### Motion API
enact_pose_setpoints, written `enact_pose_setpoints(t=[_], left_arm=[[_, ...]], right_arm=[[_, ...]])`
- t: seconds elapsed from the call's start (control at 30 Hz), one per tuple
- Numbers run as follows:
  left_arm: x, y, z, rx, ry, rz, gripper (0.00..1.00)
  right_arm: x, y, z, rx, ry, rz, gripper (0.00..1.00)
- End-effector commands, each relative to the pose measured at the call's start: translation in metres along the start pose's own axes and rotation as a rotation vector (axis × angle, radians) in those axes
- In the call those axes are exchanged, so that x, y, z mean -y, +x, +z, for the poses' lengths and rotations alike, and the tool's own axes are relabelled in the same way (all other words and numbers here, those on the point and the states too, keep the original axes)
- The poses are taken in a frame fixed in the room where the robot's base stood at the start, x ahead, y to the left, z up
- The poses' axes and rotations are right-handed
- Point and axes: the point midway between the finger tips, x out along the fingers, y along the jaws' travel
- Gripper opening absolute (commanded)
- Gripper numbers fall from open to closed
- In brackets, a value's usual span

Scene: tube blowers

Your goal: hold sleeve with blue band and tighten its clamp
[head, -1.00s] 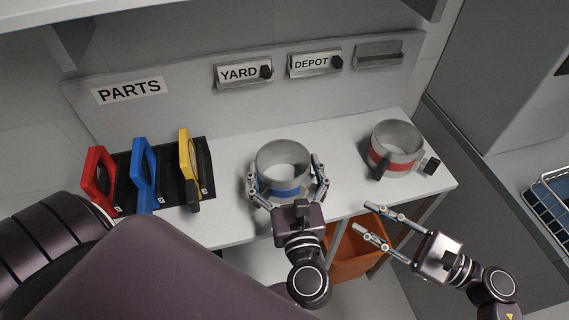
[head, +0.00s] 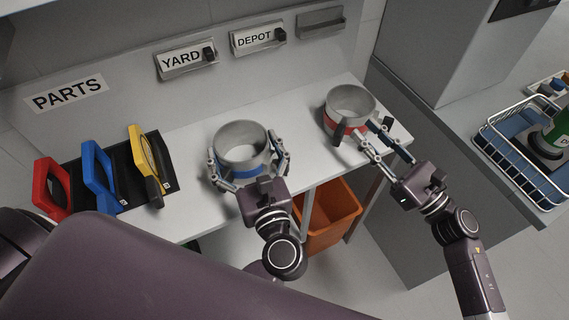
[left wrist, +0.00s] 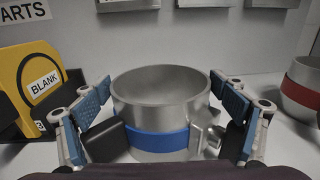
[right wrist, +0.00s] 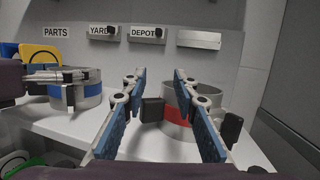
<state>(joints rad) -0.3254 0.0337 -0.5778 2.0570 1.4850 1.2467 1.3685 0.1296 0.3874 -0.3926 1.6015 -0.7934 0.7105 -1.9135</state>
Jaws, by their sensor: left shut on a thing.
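The grey sleeve with the blue band (head: 241,147) stands upright on the white bench. My left gripper (head: 247,160) is shut on it, with one finger on each side. In the left wrist view, the blue band (left wrist: 158,140) faces me, with a black block (left wrist: 103,140) at the left and a metal clamp part (left wrist: 209,138) with a dark knob at the right, partly behind the finger. My right gripper (head: 371,131) is open and empty, in front of the sleeve with the red band (head: 349,107). In the right wrist view, that sleeve (right wrist: 178,112) shows beyond the fingers.
Red (head: 52,188), blue (head: 98,172) and yellow (head: 143,150) handled pieces stand in a black rack at the left. Labelled YARD (head: 185,60) and DEPOT (head: 257,38) holders are on the back panel. An orange bin (head: 330,215) is below the bench. A wire basket (head: 520,165) stands at the right.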

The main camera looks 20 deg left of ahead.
Motion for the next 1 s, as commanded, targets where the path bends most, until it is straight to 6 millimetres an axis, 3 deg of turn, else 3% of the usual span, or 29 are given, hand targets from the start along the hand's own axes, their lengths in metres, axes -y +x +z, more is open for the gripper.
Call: enact_pose_setpoints(t=[0.03, 0.17, 0.3, 0.4, 0.53, 0.67, 0.77, 0.87, 1.0], left_arm=[[0.0, 0.0, 0.0, 0.0, -0.001, 0.0, 0.58], [0.0, 0.0, 0.0, 0.0, -0.001, 0.0, 0.58], [0.0, 0.0, 0.0, 0.0, -0.001, 0.0, 0.58], [0.0, 0.0, 0.0, 0.0, -0.001, 0.0, 0.58], [0.0, 0.0, 0.0, 0.0, -0.001, 0.0, 0.58], [0.0, 0.0, 0.0, 0.0, -0.001, 0.0, 0.58], [0.0, 0.0, 0.0, 0.0, -0.001, 0.0, 0.58], [0.0, 0.0, 0.0, 0.0, -0.001, 0.0, 0.58], [0.0, 0.0, 0.0, 0.0, -0.001, 0.0, 0.58]], right_arm=[[0.028, -0.001, 0.005, 0.023, 0.07, -0.105, 0.27], [0.096, -0.016, 0.003, 0.068, 0.278, -0.366, 0.27], [0.154, -0.046, -0.021, 0.088, 0.531, -0.623, 0.27], [0.18, -0.071, -0.051, 0.082, 0.728, -0.789, 0.27], [0.191, -0.101, -0.1, 0.049, 1.004, -0.975, 0.27], [0.175, -0.122, -0.151, -0.02, 1.294, -1.122, 0.27], [0.146, -0.132, -0.185, -0.098, 1.524, -1.203, 0.27], [0.098, -0.131, -0.215, -0.21, 1.778, -1.248, 0.27], [0.002, -0.108, -0.237, -0.407, 2.162, -1.226, 0.27]])
